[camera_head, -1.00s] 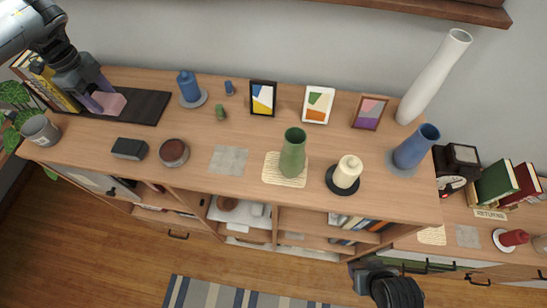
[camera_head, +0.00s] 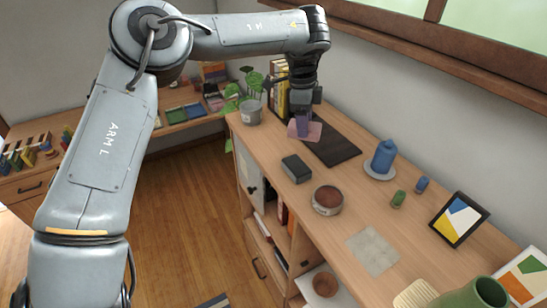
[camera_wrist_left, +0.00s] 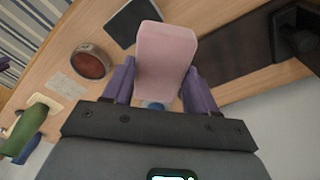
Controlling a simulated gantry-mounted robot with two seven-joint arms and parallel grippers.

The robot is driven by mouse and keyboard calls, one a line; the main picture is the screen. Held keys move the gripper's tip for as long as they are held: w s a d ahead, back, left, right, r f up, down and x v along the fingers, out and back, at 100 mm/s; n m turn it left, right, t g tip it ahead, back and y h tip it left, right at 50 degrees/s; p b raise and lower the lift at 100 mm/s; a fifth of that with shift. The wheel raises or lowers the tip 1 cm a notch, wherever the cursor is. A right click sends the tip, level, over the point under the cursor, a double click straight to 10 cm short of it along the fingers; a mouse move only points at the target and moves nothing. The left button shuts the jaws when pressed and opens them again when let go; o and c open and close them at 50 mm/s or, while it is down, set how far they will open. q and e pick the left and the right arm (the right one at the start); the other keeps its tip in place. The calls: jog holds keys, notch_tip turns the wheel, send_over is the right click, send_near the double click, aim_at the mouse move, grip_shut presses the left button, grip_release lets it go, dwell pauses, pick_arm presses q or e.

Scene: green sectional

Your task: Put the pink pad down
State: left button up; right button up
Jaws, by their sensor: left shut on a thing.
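The pink pad (camera_head: 312,131) is held between the purple fingers of my left gripper (camera_head: 303,125), above the far left part of the wooden cabinet top. In the left wrist view the pink pad (camera_wrist_left: 166,50) sits between the two fingers (camera_wrist_left: 155,88), which press its sides. It overlaps the edge of the dark flat board (camera_head: 338,147); I cannot tell whether it touches the board or the wood. My right gripper is out of view.
A dark box (camera_head: 296,168) and a round brown-topped tin (camera_head: 327,199) stand in front. A potted plant (camera_head: 250,112) and upright books (camera_head: 279,95) are beyond the gripper. A blue bottle on a saucer (camera_head: 380,172) stands right. Bare wood lies between.

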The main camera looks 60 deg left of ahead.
pick_arm(q)
jog(key=shift+a, duration=0.1)
jog(key=shift+a+r+b, duration=0.1)
jog(key=shift+a+b, duration=0.1)
jog(key=shift+b, duration=0.15)
jog(key=s+a+f, duration=0.1)
jog(key=a+f, duration=0.1)
jog(key=a, duration=0.1)
jog(key=s+a+f+p, duration=0.1)
jog(key=a+f, duration=0.1)
jog(key=a, duration=0.2)
jog(key=s+a+f+p, duration=0.1)
jog(key=a+f, duration=0.1)
jog(key=a, duration=0.1)
jog(key=shift+s+a+f, duration=0.1)
jog(key=shift+s+a, duration=0.05)
jog(key=shift+a, duration=0.1)
jog(key=shift+s+f+p, duration=0.1)
jog(key=shift+f+p, duration=0.25)
jog(key=shift+f, duration=1.7)
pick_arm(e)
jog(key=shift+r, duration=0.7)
